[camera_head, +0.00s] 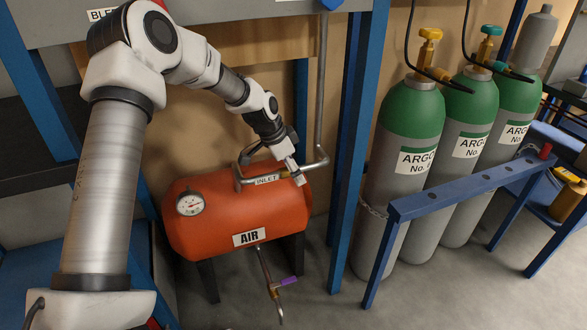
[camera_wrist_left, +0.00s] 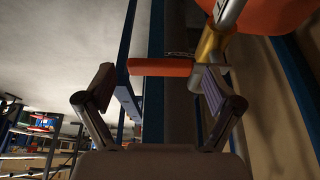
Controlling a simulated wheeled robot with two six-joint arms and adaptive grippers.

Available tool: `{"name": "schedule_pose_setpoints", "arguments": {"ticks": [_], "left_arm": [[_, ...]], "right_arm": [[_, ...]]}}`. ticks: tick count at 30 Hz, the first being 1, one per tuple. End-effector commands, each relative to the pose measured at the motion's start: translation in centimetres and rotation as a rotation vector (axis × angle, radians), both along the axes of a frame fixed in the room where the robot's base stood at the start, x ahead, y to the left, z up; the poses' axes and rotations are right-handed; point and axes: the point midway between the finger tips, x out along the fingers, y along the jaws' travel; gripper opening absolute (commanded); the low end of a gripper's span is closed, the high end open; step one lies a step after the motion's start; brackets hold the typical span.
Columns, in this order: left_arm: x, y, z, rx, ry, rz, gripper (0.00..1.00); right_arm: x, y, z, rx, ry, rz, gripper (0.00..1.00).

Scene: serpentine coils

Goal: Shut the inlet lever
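The red air tank (camera_head: 215,230) stands on dark legs at the centre of the head view. Its INLET label (camera_head: 266,180) is on top, next to a grey pipe (camera_head: 320,120). My left gripper (camera_head: 297,178) is at the right end of the tank top, by this pipe. In the wrist view my left gripper (camera_wrist_left: 158,88) is open, fingers spread. An orange lever handle (camera_wrist_left: 160,67) extends sideways from a brass valve (camera_wrist_left: 210,45), across the space ahead of the fingers. Contact cannot be told. In the head view the gripper mostly hides the valve. My right gripper is not in view.
A blue post (camera_head: 352,150) stands right of the tank. Several green-topped argon cylinders (camera_head: 412,130) stand behind a blue rail (camera_head: 470,188). A purple-handled valve (camera_head: 285,282) hangs below the tank. A pressure gauge (camera_head: 190,203) is on the tank's left end.

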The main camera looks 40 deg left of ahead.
Motion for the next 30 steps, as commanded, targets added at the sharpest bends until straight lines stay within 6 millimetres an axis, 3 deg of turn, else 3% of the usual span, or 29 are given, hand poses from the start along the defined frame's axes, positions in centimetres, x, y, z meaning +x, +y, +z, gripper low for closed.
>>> {"name": "schedule_pose_setpoints", "arguments": {"ticks": [9,14,24,30], "left_arm": [[0.0,0.0,0.1,0.0,-0.001,0.002,0.98],[-0.6,0.5,1.3,-0.003,-0.001,0.002,0.98],[-7.6,5.1,1.2,-0.011,-0.003,0.005,0.98],[-9.9,6.7,1.2,-0.008,-0.002,0.004,0.98]], "right_arm": [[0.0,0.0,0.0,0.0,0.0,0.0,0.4],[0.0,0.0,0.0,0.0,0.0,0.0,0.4],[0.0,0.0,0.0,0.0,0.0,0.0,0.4],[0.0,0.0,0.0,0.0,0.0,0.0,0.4]]}}
